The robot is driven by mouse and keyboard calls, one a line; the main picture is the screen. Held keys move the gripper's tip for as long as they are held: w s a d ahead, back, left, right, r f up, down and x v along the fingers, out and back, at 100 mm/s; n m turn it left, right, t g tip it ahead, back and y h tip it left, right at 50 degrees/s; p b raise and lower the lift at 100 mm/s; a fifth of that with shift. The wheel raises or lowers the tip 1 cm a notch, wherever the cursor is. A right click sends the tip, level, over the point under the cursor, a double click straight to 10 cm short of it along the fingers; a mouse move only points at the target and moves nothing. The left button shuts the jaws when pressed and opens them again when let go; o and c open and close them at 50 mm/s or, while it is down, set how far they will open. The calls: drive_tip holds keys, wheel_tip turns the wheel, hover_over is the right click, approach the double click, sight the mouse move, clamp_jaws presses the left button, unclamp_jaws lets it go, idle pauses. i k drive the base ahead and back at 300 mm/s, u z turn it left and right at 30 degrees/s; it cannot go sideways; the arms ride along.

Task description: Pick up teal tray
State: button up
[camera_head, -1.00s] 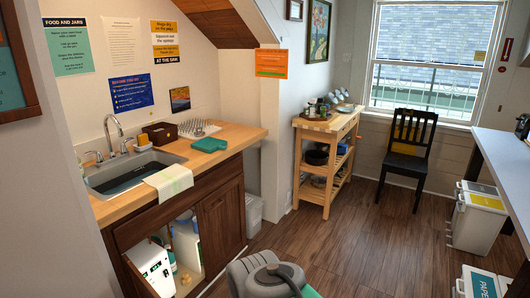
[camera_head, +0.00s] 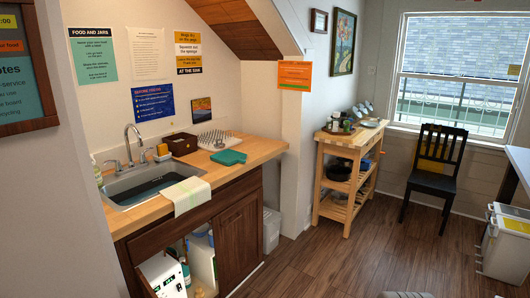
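A flat teal piece (camera_head: 229,157), which looks like the teal tray, lies on the wooden counter (camera_head: 258,152) to the right of the sink, near the counter's front edge. It is small in view, so its exact shape is hard to tell. Nothing touches it from above. My gripper is not in view; only a grey bit of my arm shows at the bottom edge, right of centre.
A dish rack (camera_head: 214,140) and a dark brown box (camera_head: 181,144) stand behind the teal piece. A towel (camera_head: 186,195) hangs over the counter edge by the sink (camera_head: 155,182). The cabinet below is partly open. A wooden cart (camera_head: 348,165) and black chair (camera_head: 437,170) stand right; floor between is clear.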

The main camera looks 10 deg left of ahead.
sight(227, 157)
drive_tip(key=z, duration=0.2)
drive_tip(key=i, duration=1.55)
drive_tip(key=u, duration=0.4)
drive_tip(key=i, duration=0.8)
drive_tip(key=u, duration=1.45)
drive_tip(key=i, duration=0.75)
drive_tip(key=u, duration=0.8)
